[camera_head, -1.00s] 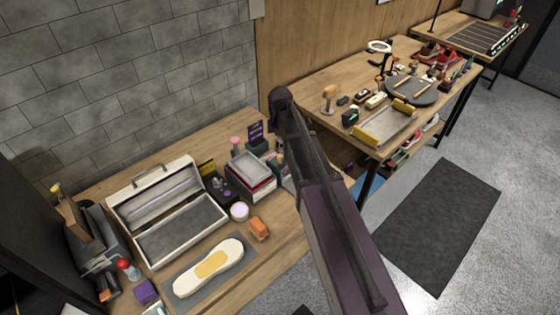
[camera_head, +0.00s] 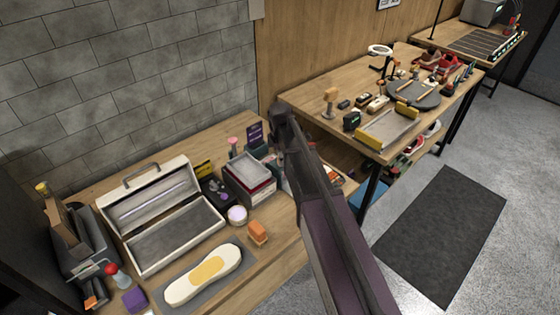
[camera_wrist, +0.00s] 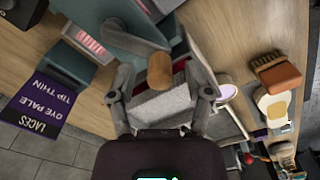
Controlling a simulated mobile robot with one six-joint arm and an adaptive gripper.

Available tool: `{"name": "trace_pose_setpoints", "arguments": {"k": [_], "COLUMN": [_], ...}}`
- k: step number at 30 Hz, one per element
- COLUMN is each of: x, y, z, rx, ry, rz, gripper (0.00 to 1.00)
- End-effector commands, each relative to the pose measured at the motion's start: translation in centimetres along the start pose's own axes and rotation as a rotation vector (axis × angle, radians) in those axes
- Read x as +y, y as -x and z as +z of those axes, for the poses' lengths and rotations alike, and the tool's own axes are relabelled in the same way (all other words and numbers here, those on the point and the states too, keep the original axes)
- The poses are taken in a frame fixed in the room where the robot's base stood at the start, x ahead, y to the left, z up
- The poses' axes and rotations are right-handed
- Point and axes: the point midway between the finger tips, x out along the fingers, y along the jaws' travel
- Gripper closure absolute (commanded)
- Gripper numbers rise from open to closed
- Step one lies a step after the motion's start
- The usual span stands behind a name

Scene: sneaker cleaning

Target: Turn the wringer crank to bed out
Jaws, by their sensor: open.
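In the wrist view a wooden knob (camera_wrist: 160,71), apparently the crank's handle, stands between the fingers of my gripper (camera_wrist: 161,92). My gripper is open, with one finger on each side of the knob; I cannot tell whether either touches it. A grey-blue arm (camera_wrist: 135,40) runs beside the knob and looks like part of the crank. Below them is a tray with a pale grey surface (camera_wrist: 168,108), partly hidden by my gripper. In the head view this tray (camera_head: 250,168) sits on the bench, and my arm hides the crank and gripper.
An open metal box (camera_head: 160,215), an orange brush (camera_head: 258,232) and a sole on a grey mat (camera_head: 203,275) share the bench. A purple laces sign (camera_wrist: 40,103) is left in the wrist view.

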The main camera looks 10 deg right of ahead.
Motion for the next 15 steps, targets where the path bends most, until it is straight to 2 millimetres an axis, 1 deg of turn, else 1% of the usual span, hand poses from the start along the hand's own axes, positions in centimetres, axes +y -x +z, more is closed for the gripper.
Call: {"name": "trace_pose_setpoints", "arguments": {"k": [12, 14, 15], "x": [0.00, 0.00, 0.00], "y": [-0.21, -0.21, -0.21], "z": [0.00, 0.00, 0.00], "rx": [0.000, 0.000, 0.000], "ry": [0.000, 0.000, 0.000], "rz": [0.000, 0.000, 0.000], "gripper": [0.35, 0.53, 0.65]}}
